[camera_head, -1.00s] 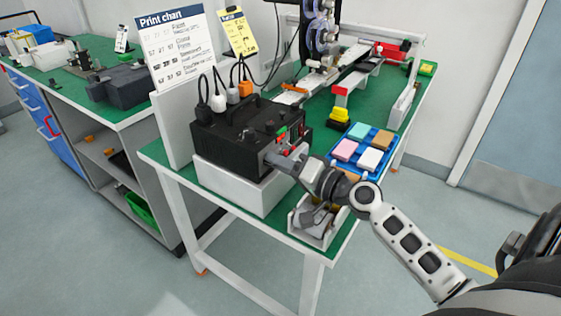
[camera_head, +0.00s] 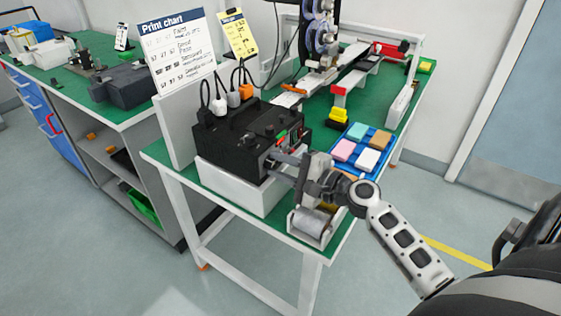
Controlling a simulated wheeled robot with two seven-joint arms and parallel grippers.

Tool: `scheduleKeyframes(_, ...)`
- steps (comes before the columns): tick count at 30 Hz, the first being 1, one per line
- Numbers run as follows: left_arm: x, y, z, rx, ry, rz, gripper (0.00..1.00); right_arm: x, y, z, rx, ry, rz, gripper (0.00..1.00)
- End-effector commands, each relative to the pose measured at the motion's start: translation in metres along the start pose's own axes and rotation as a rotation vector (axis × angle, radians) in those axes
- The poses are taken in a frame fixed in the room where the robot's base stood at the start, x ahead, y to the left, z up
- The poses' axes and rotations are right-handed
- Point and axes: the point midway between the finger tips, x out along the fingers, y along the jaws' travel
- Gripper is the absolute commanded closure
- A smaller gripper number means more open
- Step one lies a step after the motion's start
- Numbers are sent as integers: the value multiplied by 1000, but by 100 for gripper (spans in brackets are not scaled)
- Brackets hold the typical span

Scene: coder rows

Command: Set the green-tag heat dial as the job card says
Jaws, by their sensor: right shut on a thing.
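A black control box (camera_head: 238,140) stands on a white block at the front of the green-topped bench. Its right face carries small coloured parts, with red and green showing near the top edge (camera_head: 282,134). My right gripper (camera_head: 272,159) is against the lower part of that face, shut on what seems to be a dial. The dial and its tag are hidden by the fingers. A yellow card (camera_head: 238,36), perhaps the job card, stands behind the box; its writing is too small to read. My left gripper is not in view.
A white print chart (camera_head: 178,52) stands behind the box, and plugs with cables rise from its top. A blue tray (camera_head: 385,163) of coloured blocks and a roll holder (camera_head: 314,222) are close to my right arm. A second bench (camera_head: 60,78) is at the left.

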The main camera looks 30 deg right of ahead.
Motion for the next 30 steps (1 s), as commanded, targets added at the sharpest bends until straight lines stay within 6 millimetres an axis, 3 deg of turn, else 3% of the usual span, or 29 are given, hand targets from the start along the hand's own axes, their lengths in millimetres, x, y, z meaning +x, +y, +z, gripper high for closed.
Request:
scheduleKeyframes(15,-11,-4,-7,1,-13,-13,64,-1,-1,-1,460,-19,9,96)
scheduleKeyframes(30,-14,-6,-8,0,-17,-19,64,0,0,-2,670,-31,13,96)
